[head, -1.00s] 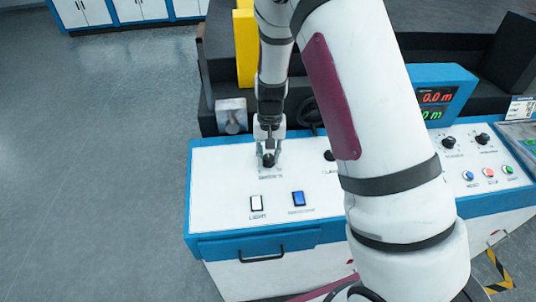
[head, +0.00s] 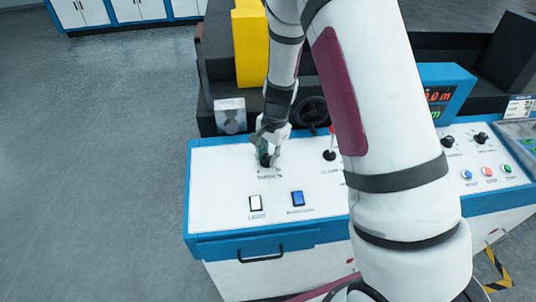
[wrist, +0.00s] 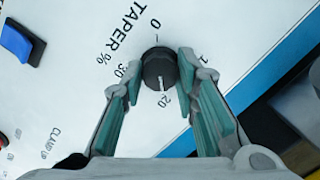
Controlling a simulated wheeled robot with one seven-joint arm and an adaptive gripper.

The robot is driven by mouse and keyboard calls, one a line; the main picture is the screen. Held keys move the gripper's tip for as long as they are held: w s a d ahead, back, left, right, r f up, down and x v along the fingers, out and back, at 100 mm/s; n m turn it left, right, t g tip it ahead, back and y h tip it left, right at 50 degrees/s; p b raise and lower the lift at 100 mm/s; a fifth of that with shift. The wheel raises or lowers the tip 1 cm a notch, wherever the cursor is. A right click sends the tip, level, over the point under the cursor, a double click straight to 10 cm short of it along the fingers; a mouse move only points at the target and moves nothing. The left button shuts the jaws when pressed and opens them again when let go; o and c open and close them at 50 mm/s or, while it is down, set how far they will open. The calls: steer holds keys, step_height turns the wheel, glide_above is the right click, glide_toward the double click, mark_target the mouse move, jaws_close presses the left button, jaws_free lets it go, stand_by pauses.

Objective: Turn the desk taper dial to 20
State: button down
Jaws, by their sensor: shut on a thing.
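The taper dial is a round black knob (wrist: 160,66) on the white desk panel, marked "TAPER %" with 0, 10, 20 and 30 around it. Its white pointer line points towards the 20 mark in the wrist view. My gripper (wrist: 159,72) has its green-padded fingers on two opposite sides of the knob and is shut on it. In the head view my gripper (head: 268,156) is down at the knob near the panel's back left, and the fingers partly hide the knob.
A white light switch (head: 256,203) and a blue switch (head: 297,199) sit in front of the dial. A clamp lever (head: 330,152) with a red tip stands to its right. Black machine parts and a yellow block (head: 250,48) rise behind the panel.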

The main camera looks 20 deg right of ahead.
steer(key=shift+m, duration=0.3)
steer(key=c, duration=1.2)
jaws_free()
steer(key=shift+c, duration=0.2)
steer(key=shift+r, duration=0.1)
step_height(320, 180, up, 12)
steer(key=s+d, duration=0.1)
steer(key=shift+s+f, duration=0.2)
steer(key=shift+r, duration=0.1)
